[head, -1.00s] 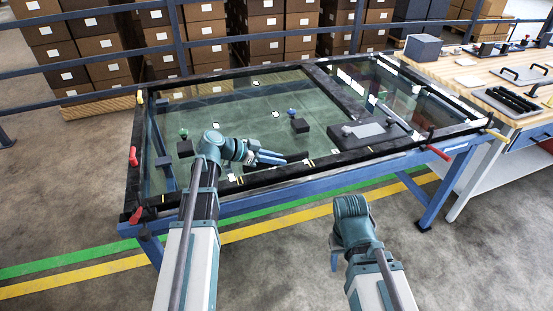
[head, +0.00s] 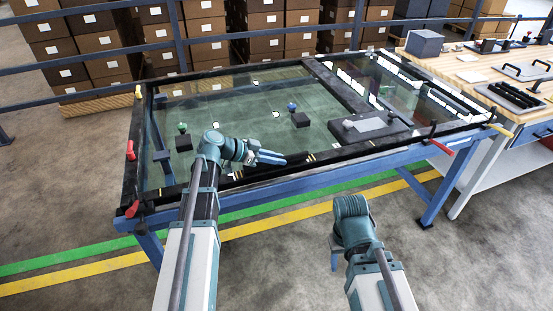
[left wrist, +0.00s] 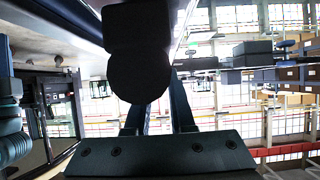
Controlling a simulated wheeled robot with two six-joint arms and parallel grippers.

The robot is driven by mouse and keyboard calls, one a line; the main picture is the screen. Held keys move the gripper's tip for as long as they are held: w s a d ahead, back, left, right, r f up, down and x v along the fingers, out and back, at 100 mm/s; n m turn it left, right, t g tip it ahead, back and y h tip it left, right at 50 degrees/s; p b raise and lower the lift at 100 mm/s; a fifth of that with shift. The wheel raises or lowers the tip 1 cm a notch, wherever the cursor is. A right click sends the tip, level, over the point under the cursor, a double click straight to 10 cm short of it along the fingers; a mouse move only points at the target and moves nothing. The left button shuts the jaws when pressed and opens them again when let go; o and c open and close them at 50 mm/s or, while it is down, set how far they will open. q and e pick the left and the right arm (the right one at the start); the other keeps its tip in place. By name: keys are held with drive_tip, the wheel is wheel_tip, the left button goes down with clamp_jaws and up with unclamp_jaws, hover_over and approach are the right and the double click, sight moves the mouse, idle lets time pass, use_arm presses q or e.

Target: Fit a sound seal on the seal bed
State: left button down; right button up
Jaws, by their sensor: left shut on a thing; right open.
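My left gripper (head: 280,158) is over the front rim of the framed glass panel, shut on a dark thing. In the left wrist view a black, round-ended piece (left wrist: 140,72) sits between the fingers; it looks like a seal, but its full shape and condition are hidden. A dark strip (head: 296,160) shows beside the fingertips in the head view, close above the black frame (head: 380,160). Short yellow marks on the front rim flank this stretch, perhaps the seal bed; I cannot tell if the strip touches it. My right gripper (head: 335,260) hangs open in front of the trolley.
Red-handled clamps (head: 130,150) edge the trolley. The bench at right holds a tray of black strips (head: 510,96). Floor before the trolley is clear.

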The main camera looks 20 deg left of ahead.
idle(0.4)
use_arm(q)
drive_tip(key=c, duration=0.7)
unclamp_jaws()
drive_tip(key=p+v, duration=0.6)
drive_tip(key=v, duration=0.7)
drive_tip(key=shift+w+d+r, duration=0.1)
drive_tip(key=shift+s+a+r+p, duration=0.15)
drive_tip(key=shift+s+a+p, duration=0.15)
drive_tip(key=shift+a, duration=0.1)
drive_tip(key=shift+d, duration=0.1)
